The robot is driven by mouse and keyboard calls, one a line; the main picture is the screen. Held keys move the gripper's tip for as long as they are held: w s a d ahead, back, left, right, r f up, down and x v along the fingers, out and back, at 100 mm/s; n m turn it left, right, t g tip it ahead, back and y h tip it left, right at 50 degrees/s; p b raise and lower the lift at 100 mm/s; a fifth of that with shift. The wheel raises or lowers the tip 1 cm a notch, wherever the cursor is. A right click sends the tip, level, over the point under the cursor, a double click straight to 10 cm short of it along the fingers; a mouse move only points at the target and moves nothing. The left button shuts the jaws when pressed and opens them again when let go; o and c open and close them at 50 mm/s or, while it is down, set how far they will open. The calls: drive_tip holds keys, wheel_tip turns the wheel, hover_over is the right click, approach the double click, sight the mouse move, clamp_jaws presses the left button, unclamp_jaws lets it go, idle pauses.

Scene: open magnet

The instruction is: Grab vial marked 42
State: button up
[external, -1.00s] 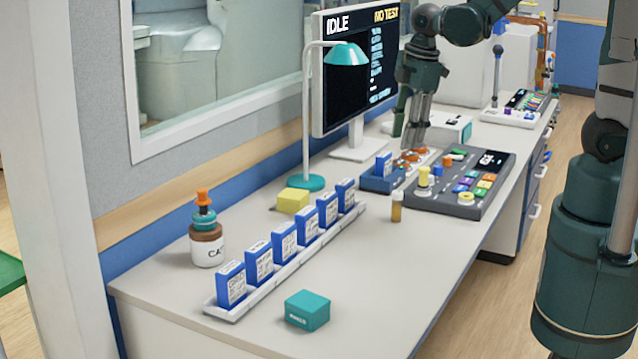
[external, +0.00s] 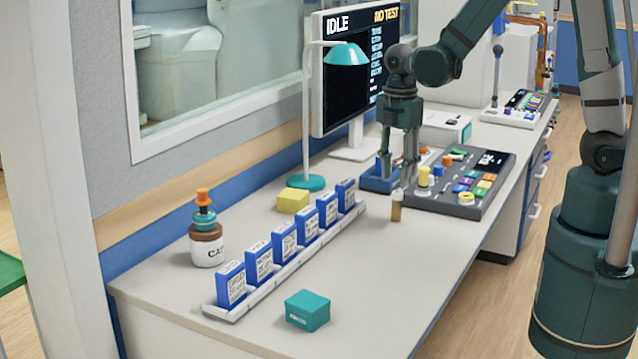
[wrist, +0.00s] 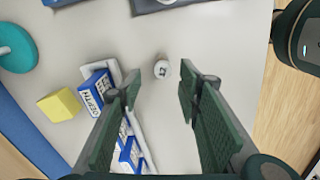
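A small amber vial with a pale cap (external: 397,206) stands upright on the bench, just in front of the button panel. In the wrist view its round white top (wrist: 161,69) carries a dark mark, too small to read surely. My gripper (external: 398,178) points down over the vial, its fingertips close to the cap level. In the wrist view my gripper (wrist: 160,86) is open and empty, with one finger to each side of the vial's line. The vial appears just beyond the fingertips, apart from both.
A button panel (external: 450,203) and a blue tray (external: 371,181) stand behind the vial. A white rack (external: 290,275) of several blue boxes runs along the left. A teal box (external: 307,310), yellow block (external: 293,200) and lamp (external: 306,140) are nearby.

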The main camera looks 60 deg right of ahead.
sight(397, 192)
drive_tip(key=shift+f, duration=0.1)
drive_tip(key=shift+f, duration=1.2)
drive_tip(key=shift+f+b, duration=0.1)
drive_tip(key=shift+b, duration=0.2)
drive_tip(key=shift+s+a+f+b, duration=0.15)
drive_tip(key=shift+f+b, duration=0.2)
drive_tip(key=shift+f, duration=0.9)
drive_tip(key=shift+s+d+f+b, duration=0.1)
drive_tip(key=shift+f+b, duration=0.25)
drive_tip(key=shift+f, duration=0.9)
drive_tip(key=shift+c, duration=0.6)
drive_tip(key=c, duration=0.9)
